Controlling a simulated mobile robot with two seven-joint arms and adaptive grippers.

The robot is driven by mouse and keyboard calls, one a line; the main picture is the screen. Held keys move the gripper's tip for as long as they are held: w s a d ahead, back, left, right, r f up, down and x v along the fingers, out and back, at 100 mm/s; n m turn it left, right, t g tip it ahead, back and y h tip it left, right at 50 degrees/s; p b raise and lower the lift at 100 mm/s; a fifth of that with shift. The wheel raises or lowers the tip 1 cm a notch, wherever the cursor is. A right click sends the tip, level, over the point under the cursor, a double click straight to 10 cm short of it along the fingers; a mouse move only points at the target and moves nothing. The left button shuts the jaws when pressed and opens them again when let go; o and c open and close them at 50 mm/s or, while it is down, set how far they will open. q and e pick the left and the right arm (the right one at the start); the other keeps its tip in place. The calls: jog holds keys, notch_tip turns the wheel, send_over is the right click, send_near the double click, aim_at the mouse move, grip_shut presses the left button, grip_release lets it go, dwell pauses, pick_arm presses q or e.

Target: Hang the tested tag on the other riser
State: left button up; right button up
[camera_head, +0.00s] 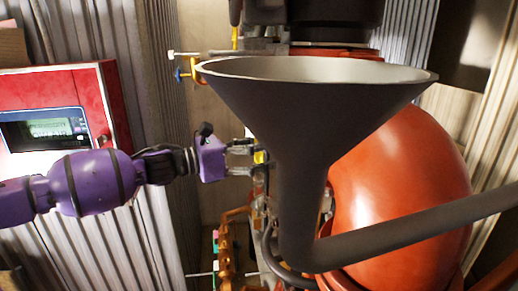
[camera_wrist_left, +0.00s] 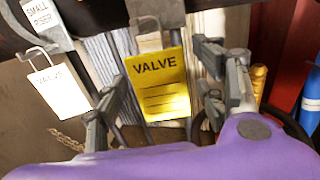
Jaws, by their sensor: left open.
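A yellow tag (camera_wrist_left: 163,84) reading "VALVE" hangs from a grey loop in the left wrist view. A white tag (camera_wrist_left: 59,92), also lettered "VALVE", hangs from a wire loop to its left, below a label (camera_wrist_left: 42,14) reading "SMALL RISER". I cannot tell which tag is the tested one. My left gripper (camera_head: 244,160) is open, its fingers on either side of the yellow tag in the left wrist view; contact is not clear. In the head view only a bit of yellow (camera_head: 259,157) shows by the fingertips. My right gripper is not in view.
A dark funnel shape (camera_head: 300,130) hides much of the area right of my left gripper. A large red tank (camera_head: 405,190) stands behind it. A red box with a screen (camera_head: 62,112) is at the left. A blue cylinder (camera_wrist_left: 311,100) shows at the right.

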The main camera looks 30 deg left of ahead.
pick_arm(q)
jog(key=shift+s+a, duration=0.1)
jog(key=v, duration=1.1)
jog(key=shift+s+a, duration=0.2)
jog(key=shift+s, duration=0.1)
